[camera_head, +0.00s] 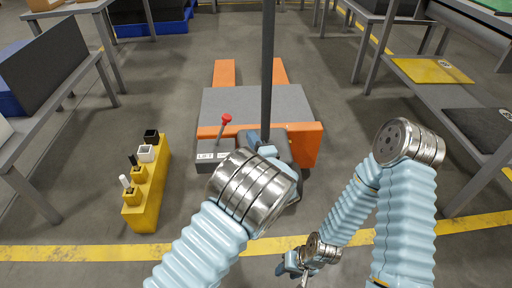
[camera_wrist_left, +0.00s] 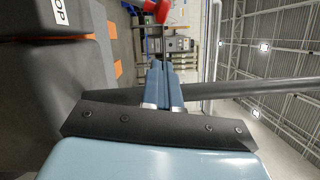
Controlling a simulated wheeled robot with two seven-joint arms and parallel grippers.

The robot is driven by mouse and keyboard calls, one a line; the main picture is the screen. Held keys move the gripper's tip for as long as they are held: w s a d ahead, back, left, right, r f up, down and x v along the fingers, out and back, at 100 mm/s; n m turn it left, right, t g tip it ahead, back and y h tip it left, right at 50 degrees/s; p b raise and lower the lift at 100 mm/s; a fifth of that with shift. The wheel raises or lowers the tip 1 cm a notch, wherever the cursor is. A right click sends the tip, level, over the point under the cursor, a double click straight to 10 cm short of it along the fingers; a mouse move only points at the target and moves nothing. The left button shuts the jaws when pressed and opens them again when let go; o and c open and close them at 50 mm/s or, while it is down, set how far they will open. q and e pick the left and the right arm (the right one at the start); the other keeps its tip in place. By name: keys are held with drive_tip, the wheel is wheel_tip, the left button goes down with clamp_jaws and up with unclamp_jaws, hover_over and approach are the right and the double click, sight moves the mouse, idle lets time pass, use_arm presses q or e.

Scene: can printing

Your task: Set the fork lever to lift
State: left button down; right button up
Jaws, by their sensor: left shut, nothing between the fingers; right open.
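The fork lever (camera_head: 226,119) is a thin rod with a red knob, rising from a grey control box (camera_head: 204,145) on the orange pallet truck (camera_head: 310,143). Its rod leans slightly to the right in the head view. A label reading LIFT (camera_head: 205,156) is on the box's left; a second label beside it is partly hidden. In the left wrist view the red knob (camera_wrist_left: 163,10) is at the top edge, beyond the fingertips. My left gripper (camera_wrist_left: 162,66) is shut and empty, apart from the knob. My right gripper (camera_head: 304,279) is open, low, away from the lever.
A dark upright post (camera_head: 267,70) stands on the truck, close to my left arm. A yellow stand (camera_head: 146,190) with several small holders is at left. Tables flank both sides, with a yellow mat (camera_head: 430,70) at right. A yellow floor line (camera_head: 90,252) crosses in front.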

use_arm(q)
drive_tip(key=w+a+r, duration=0.1)
drive_tip(key=w+a, duration=0.3)
drive_tip(key=w, duration=0.1)
drive_tip(key=shift+w+a+b, duration=0.3)
drive_tip(key=shift+a+b, duration=0.05)
drive_tip(key=shift+b, duration=0.05)
drive_tip(key=shift+r, duration=0.1)
drive_tip(key=a+r+n+g+h+p, duration=0.1)
drive_tip(key=a+n+g+p, duration=0.1)
drive_tip(key=a+n+p, duration=0.2)
drive_tip(key=shift+a+r+n, duration=0.4)
drive_tip(key=shift+a+n, duration=1.2)
drive_tip(key=shift+a, duration=2.3)
drive_tip(key=shift+a, duration=0.15)
